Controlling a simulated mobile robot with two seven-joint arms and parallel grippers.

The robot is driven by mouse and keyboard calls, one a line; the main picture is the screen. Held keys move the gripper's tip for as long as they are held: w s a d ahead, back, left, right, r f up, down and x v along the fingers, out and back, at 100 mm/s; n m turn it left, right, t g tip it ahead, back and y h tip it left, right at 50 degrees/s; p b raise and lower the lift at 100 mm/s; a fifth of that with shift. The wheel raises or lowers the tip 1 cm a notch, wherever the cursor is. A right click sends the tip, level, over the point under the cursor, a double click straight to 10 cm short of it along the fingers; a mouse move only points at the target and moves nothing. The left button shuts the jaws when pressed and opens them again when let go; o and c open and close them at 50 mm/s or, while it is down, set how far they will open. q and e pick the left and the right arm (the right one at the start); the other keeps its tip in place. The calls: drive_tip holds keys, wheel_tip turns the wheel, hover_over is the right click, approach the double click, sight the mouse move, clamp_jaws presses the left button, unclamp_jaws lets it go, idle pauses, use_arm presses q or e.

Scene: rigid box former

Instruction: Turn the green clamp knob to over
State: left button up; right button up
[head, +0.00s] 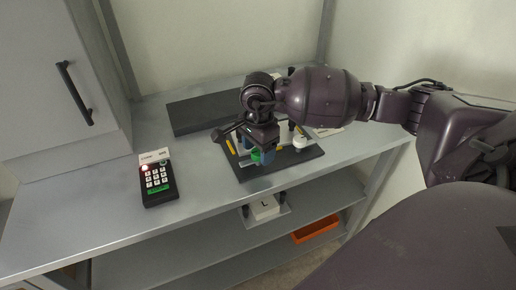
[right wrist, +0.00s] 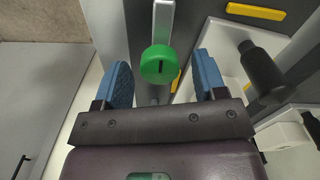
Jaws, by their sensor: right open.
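In the head view the knob (head: 257,157) is partly hidden by my right gripper (head: 263,153). My right gripper (right wrist: 162,68) is open, with its blue fingers on either side of the knob. A gap shows between the knob and each finger in the right wrist view. My left gripper is not in view.
The knob's fixture stands on a dark base plate (head: 258,174) on the grey worktop (head: 105,215). A black keypad (head: 157,180) with a red light stands left. A dark slab (head: 190,117) lies behind. Below are a white block marked L (head: 264,208) and an orange tray (head: 316,229).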

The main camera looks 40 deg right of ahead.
drive_tip(key=c, duration=0.9)
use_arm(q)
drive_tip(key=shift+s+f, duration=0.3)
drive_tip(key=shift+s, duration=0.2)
use_arm(e)
drive_tip(key=shift+c, duration=0.2)
